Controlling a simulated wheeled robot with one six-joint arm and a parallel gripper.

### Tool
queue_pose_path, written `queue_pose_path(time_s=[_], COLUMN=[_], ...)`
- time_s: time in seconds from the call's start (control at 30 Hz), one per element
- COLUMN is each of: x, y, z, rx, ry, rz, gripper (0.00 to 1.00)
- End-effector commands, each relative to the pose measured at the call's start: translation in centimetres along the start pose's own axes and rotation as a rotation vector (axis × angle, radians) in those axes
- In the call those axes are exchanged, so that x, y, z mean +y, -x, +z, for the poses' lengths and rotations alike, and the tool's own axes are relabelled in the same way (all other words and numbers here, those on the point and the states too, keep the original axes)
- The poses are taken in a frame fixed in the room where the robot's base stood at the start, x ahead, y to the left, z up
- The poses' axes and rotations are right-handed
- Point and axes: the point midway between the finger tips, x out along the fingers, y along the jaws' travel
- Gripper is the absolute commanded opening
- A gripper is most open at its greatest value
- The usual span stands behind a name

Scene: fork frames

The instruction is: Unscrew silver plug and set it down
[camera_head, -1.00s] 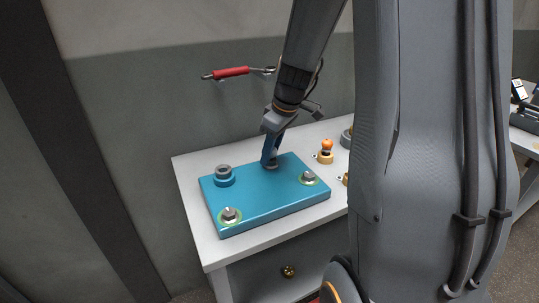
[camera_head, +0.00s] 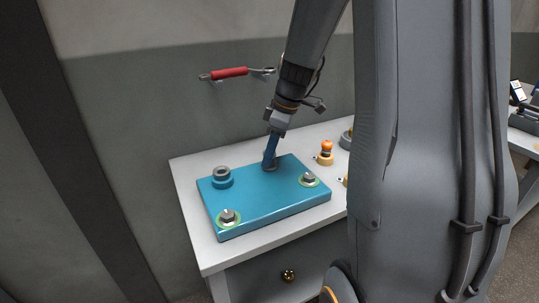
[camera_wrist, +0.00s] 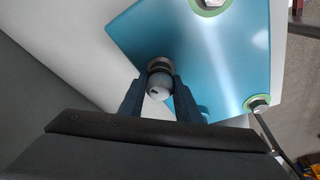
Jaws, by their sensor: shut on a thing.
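The silver plug (camera_wrist: 159,84) is a rounded metal piece at the back edge of the blue plate (camera_head: 262,203). In the wrist view it sits between the two fingers of my gripper (camera_wrist: 160,94), which is shut on it. A darker ring (camera_wrist: 159,64) shows at its far end, against the plate. In the head view my gripper (camera_head: 270,163) reaches down to the plate's back edge and hides most of the plug. I cannot tell whether the plug is still seated or slightly raised.
The plate lies on a white cabinet top (camera_head: 196,167). It bears a blue-based grey ring fitting (camera_head: 222,176) and two hex bolts in green rings, front left (camera_head: 228,217) and right (camera_head: 309,179). An orange-topped piece (camera_head: 326,150) stands right. A red-handled wrench (camera_head: 230,73) hangs on the wall.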

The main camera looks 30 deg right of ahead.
Motion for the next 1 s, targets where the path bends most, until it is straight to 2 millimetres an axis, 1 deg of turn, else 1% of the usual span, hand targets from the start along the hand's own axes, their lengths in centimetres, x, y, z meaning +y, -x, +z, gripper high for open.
queue_pose_path(time_s=[0.23, 0.43, 0.67, 0.7, 0.73, 1.0], x=[0.08, 0.07, 0.04, 0.04, 0.04, 0.03], y=[0.00, -0.02, 0.03, 0.03, 0.03, 0.07], z=[-0.11, -0.12, -0.12, -0.12, -0.11, 0.03], rx=[0.001, 0.001, 0.001, 0.001, 0.001, 0.000], ry=[0.009, 0.133, 0.146, 0.146, 0.146, 0.136], rz=[0.000, -0.036, -0.039, -0.039, -0.039, -0.037], gripper=[0.17, 0.17, 0.17, 0.37, 0.40, 0.40])
